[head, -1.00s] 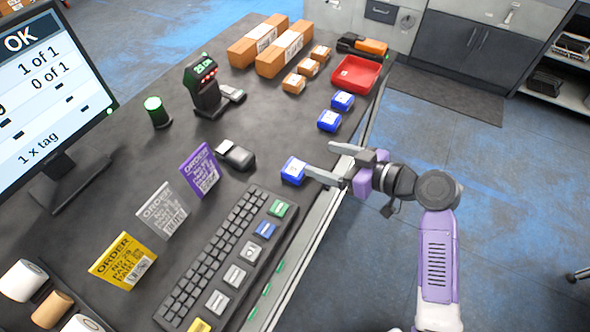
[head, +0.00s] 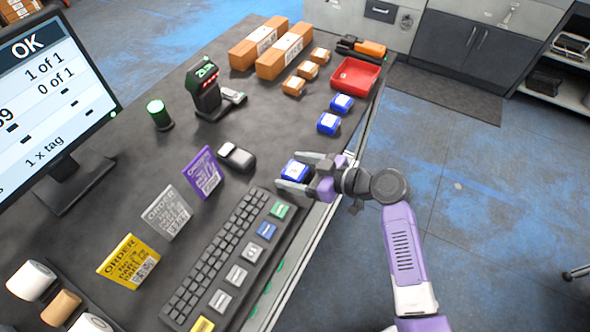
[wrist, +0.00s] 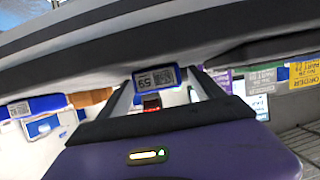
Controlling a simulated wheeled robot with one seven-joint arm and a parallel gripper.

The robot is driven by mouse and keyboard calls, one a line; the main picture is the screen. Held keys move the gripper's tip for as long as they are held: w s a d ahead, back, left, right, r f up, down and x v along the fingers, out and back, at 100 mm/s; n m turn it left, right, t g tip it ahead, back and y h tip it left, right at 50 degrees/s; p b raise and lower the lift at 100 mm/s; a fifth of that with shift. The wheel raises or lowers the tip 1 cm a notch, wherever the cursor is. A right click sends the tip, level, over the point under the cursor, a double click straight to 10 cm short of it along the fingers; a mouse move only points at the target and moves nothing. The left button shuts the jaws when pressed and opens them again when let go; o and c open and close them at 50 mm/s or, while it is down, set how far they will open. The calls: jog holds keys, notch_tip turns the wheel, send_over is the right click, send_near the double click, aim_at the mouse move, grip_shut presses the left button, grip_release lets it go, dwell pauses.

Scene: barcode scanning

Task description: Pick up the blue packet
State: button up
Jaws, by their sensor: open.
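A small blue packet (head: 295,170) with a white label lies on the dark table near its right edge, above the keyboard. My gripper (head: 298,171) is open around it, with one finger on each side of the packet. In the wrist view the packet (wrist: 156,79) sits between the two fingers (wrist: 165,92), its barcode label showing. I cannot tell whether the fingers touch it. Two more blue packets lie farther up the table, one nearer (head: 329,123) and one farther (head: 342,103).
A red tray (head: 334,82) stands beyond the packets, with orange boxes (head: 285,52) to its left. A scanner (head: 206,88) stands at the back. A keyboard (head: 215,262), a dark device (head: 237,156) and order cards (head: 203,172) are near my gripper.

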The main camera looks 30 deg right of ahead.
jog(key=c, duration=1.6)
jog(key=shift+r, duration=0.15)
